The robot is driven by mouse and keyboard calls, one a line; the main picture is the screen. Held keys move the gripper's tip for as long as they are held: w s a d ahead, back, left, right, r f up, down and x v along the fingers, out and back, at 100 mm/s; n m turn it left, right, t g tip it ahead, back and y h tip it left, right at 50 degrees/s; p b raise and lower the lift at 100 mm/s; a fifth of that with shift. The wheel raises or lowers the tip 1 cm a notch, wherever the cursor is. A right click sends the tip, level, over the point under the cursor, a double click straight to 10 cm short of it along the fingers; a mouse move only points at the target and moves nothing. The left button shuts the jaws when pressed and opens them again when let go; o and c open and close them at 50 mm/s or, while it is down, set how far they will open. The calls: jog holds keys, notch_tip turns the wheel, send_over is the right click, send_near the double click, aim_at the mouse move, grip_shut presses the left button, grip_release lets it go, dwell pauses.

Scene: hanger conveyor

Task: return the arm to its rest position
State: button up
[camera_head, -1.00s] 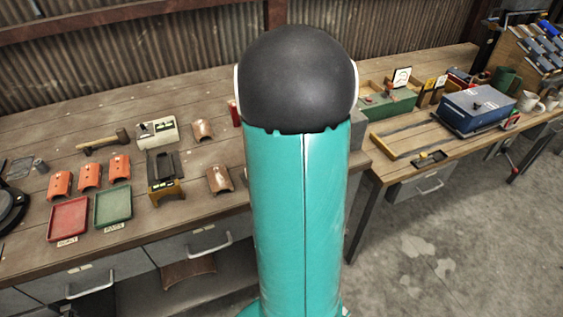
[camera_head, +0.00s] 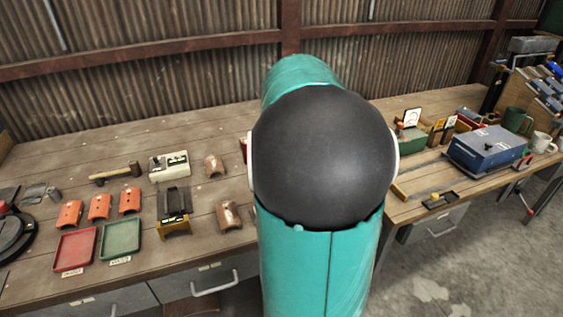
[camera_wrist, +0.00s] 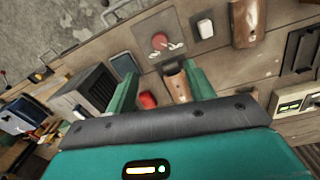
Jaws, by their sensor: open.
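My gripper (camera_wrist: 160,88) shows in the wrist view with its two teal fingers apart. It is open, and I see nothing held between the fingers. Beyond the fingers are a curved brown piece (camera_wrist: 178,84) and a small red object (camera_wrist: 148,99); I cannot tell how far below the fingers they are. In the head view my teal arm with its black joint fills the middle. An upper link shows behind the joint, pointing away toward the wall. The gripper is hidden in the head view.
The wooden bench (camera_head: 120,150) holds orange curved pieces (camera_head: 100,207), a red tray (camera_head: 75,249), a green tray (camera_head: 121,237) and a hammer (camera_head: 115,174). At right are a blue box (camera_head: 487,149) and mugs (camera_head: 541,142). A corrugated wall (camera_head: 150,85) stands behind.

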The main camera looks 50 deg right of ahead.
jog(key=w+a+r+n+t, duration=0.1)
jog(key=a+r+n+t, duration=0.1)
jog(key=a, duration=0.8)
jog(key=w+a+r+n+t, duration=0.1)
jog(key=a+r+n, duration=0.1)
jog(key=a, duration=0.9)
jog(key=s+a+n+t, duration=0.1)
jog(key=s+a+n, duration=0.1)
jog(key=a, duration=0.5)
jog(key=s+a+n+t, duration=0.2)
jog(key=s+a, duration=0.1)
jog(key=a, duration=0.4)
jog(key=shift+s+f, duration=0.25)
jog(key=shift+f, duration=0.2)
